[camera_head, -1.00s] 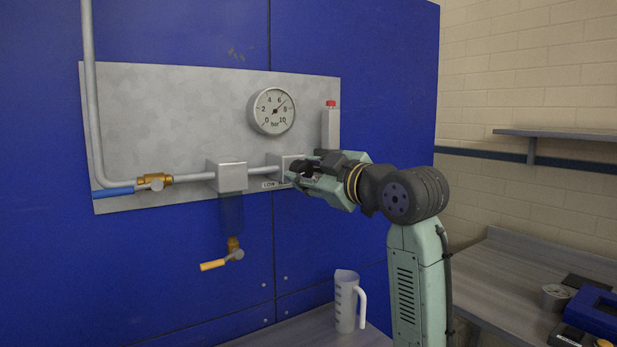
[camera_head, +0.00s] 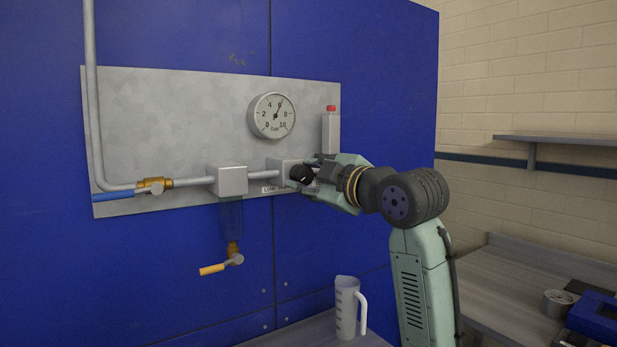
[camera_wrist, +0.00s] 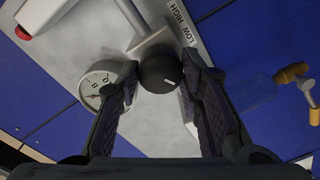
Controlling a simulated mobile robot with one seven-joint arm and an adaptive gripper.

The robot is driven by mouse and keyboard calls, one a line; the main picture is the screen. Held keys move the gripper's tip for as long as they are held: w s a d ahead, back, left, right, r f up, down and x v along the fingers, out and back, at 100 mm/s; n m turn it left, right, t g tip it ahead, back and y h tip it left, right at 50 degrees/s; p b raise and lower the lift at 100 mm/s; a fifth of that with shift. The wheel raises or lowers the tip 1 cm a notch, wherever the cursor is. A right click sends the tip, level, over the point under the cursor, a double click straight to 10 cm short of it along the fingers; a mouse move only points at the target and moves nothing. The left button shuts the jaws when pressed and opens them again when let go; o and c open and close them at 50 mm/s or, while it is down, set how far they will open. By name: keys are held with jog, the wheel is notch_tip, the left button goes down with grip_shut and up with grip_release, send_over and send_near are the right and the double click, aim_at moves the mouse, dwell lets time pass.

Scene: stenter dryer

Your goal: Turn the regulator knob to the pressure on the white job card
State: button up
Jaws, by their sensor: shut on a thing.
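The black regulator knob (camera_wrist: 158,74) sits between the two fingers of my gripper (camera_wrist: 160,80) in the wrist view, with a pale mark on its face. In the head view my gripper (camera_head: 305,178) is shut on the knob, at the regulator block (camera_head: 283,169). The round pressure gauge (camera_head: 271,116) hangs above it. Its needle points up and right, near the 6 bar mark. A LOW/HIGH label (camera_wrist: 178,22) lies beside the knob. I cannot make out a white job card in either view.
A metal pipe, a filter block (camera_head: 228,180), a brass valve (camera_head: 155,186) and a drain valve (camera_head: 233,252) are left of the knob. A red-topped white box (camera_head: 331,132) stands close to the right. A clear jug (camera_head: 347,307) stands below.

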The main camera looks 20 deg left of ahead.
jog(key=o, duration=1.2)
jog(key=shift+c, duration=0.2)
jog(key=v, duration=1.2)
jog(key=shift+f, duration=0.1)
